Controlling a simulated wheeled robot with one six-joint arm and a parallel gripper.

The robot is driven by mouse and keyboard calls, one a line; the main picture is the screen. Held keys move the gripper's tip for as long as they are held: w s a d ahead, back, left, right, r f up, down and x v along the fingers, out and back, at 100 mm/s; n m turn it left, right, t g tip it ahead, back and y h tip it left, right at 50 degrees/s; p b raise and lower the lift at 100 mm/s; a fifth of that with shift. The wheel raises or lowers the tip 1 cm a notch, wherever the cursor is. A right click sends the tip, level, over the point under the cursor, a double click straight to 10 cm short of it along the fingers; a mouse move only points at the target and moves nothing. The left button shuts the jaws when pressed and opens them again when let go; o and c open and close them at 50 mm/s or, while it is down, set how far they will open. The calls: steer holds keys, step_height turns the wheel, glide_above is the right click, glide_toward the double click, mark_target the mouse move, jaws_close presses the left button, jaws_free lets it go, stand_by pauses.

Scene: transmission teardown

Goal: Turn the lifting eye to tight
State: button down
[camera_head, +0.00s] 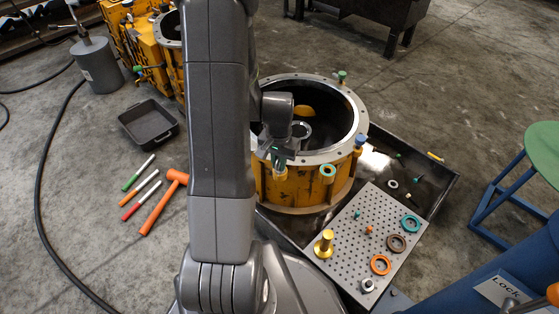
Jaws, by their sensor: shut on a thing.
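The yellow transmission housing (300,190) stands upright, with its round open top and grey flange rim facing up. My gripper (279,161) is at the near left part of this rim, pointing down. Its jaws are shut on a small part at the rim, which appears to be the lifting eye. The fingers hide most of that part, so its shape and seating cannot be made out. Coloured fittings sit around the rim: a green one (341,76) at the back, a blue one (361,141) at the right and a teal one (327,172) at the front.
An orange hammer (163,200), markers and a black pan (148,124) lie left on the floor. A green stool (545,150) stands right.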

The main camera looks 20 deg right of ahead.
steer(key=m, duration=0.4)
steer(key=shift+w+a+m+p, duration=0.1)
steer(key=shift+w+m+p, duration=0.05)
steer(key=shift+m+p, duration=0.2)
steer(key=m, duration=0.3)
steer(key=shift+w+m+p, duration=0.15)
steer(key=shift+m+p, duration=0.1)
steer(key=shift+p, duration=0.1)
steer(key=m, duration=0.4)
steer(key=shift+w, duration=0.15)
steer(key=shift+w+m+p, duration=0.1)
steer(key=shift+m+p, duration=0.35)
steer(key=shift+m, duration=1.65)
steer(key=c, duration=1.4)
jaws_free()
steer(key=shift+c, duration=0.2)
step_height(320, 180, up, 14)
steer(key=p, duration=0.4)
steer(key=shift+p, duration=0.3)
